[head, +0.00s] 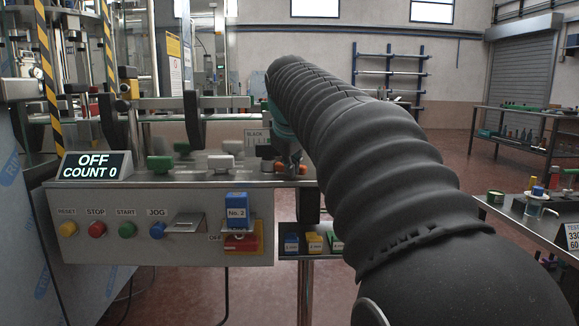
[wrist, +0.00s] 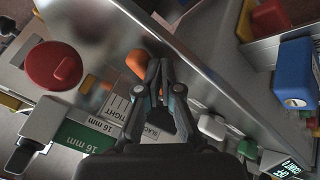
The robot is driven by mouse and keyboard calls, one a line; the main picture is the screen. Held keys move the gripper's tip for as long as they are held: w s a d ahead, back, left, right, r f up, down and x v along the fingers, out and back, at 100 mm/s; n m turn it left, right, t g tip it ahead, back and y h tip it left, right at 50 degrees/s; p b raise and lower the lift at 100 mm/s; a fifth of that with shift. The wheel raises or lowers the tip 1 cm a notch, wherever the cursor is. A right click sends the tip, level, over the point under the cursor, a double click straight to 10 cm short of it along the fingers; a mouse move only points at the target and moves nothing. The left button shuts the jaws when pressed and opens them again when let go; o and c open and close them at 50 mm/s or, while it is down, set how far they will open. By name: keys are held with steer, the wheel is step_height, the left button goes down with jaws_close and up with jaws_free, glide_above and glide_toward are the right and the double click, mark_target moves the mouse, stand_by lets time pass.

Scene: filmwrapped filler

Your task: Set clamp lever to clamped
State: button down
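An orange rounded handle (wrist: 137,62), which looks like the clamp lever, shows in the wrist view just left of my fingertips. Its pivot and full length are hidden. A scale plate marked TIGHT and SLACK (wrist: 122,106) lies beside it; the plate also shows in the head view (head: 257,136). My gripper (wrist: 158,64) has its fingertips drawn together, with nothing seen between them. It is close to the orange handle; I cannot tell whether they touch. In the head view my gripper (head: 289,160) points down at the rail's right end, partly behind my arm, with orange parts (head: 303,170) beside it.
A red round knob (wrist: 55,65) and a 16 mm block (wrist: 88,132) are near my gripper. Green (head: 160,163) and white (head: 221,162) handles stand along the rail. The display (head: 94,166) reads OFF, COUNT 0.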

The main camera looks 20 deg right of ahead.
steer(key=shift+d+f, duration=0.1)
steer(key=s+a, duration=0.1)
steer(key=a, duration=0.1)
steer(key=s+a+r, duration=0.1)
steer(key=s, duration=0.1)
steer(key=shift+a, duration=0.35)
steer(key=d+v, duration=0.1)
steer(key=v, duration=0.8)
steer(key=shift+s+d+p, duration=0.15)
steer(key=shift+s+p, duration=0.1)
steer(key=shift+p, duration=0.15)
steer(key=a+f+m+y, duration=0.1)
steer(key=a+f+m, duration=0.2)
steer(key=f, duration=1.1)
steer(key=s+a+f+y, duration=0.1)
steer(key=s+a+f, duration=0.2)
steer(key=s+f, duration=0.6)
steer(key=s+a+f+g+y, duration=0.1)
steer(key=s+a+f, duration=0.2)
steer(key=s+f, duration=0.7)
steer(key=shift+s+f+m, duration=0.25)
steer(key=shift+s+m, duration=0.05)
steer(key=shift+s, duration=0.1)
